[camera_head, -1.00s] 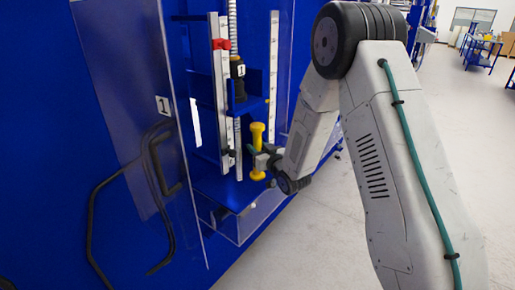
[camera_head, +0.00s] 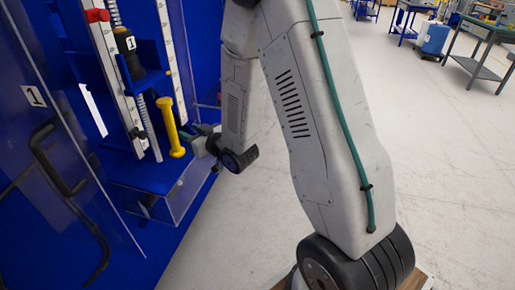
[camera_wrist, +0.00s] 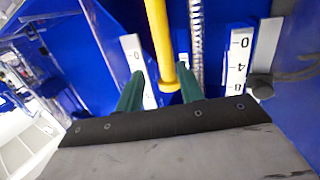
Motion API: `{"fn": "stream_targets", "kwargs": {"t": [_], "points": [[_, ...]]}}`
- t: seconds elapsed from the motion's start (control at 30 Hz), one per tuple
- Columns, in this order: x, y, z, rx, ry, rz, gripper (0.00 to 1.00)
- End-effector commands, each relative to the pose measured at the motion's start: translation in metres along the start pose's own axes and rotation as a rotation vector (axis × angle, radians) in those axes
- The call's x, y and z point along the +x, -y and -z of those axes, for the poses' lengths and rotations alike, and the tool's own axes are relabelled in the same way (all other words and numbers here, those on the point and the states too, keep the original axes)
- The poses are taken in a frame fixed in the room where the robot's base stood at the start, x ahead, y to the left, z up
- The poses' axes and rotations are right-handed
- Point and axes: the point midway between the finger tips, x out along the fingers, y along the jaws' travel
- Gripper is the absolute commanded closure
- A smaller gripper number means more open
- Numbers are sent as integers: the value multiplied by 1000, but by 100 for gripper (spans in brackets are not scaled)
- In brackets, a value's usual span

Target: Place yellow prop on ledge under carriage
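The yellow prop (camera_head: 171,126), a rod with wider ends, is roughly upright beside the white scales, below the level of the carriage (camera_head: 130,62). I cannot tell what its lower end rests on. My gripper (camera_head: 188,137) is at the prop's right side in the head view. In the wrist view, the prop (camera_wrist: 160,40) shows between and beyond the green fingers of my gripper (camera_wrist: 160,72). Gaps show beside the shaft, so the fingers look open. The lower flange appears close to the right finger; contact there is unclear. The ledge is not clearly distinguishable.
Clear panels (camera_head: 186,188) border the blue rig at the front, and a hinged clear door with black handles (camera_head: 62,165) is at left. White scales (camera_wrist: 237,60) and a dark knob (camera_wrist: 262,86) are close by. Open floor (camera_head: 220,240) lies right.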

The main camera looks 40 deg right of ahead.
Motion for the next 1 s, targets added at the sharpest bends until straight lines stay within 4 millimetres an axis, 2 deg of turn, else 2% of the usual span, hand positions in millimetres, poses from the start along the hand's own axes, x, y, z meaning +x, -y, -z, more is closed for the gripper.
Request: {"fn": "stream_targets", "kwargs": {"t": [0.03,0.17,0.27,0.37,0.57,0.8,0.9,1.0], "points": [[-1,-2,13,-16,42,-15,63],[-15,-8,36,-41,220,-69,63],[-37,-11,52,-45,366,-112,63],[-68,-11,66,-34,509,-151,63],[-155,3,91,23,794,-203,63],[-283,41,112,118,1121,-198,63],[-328,57,117,148,1226,-180,63],[-359,68,119,168,1300,-163,63]]}}
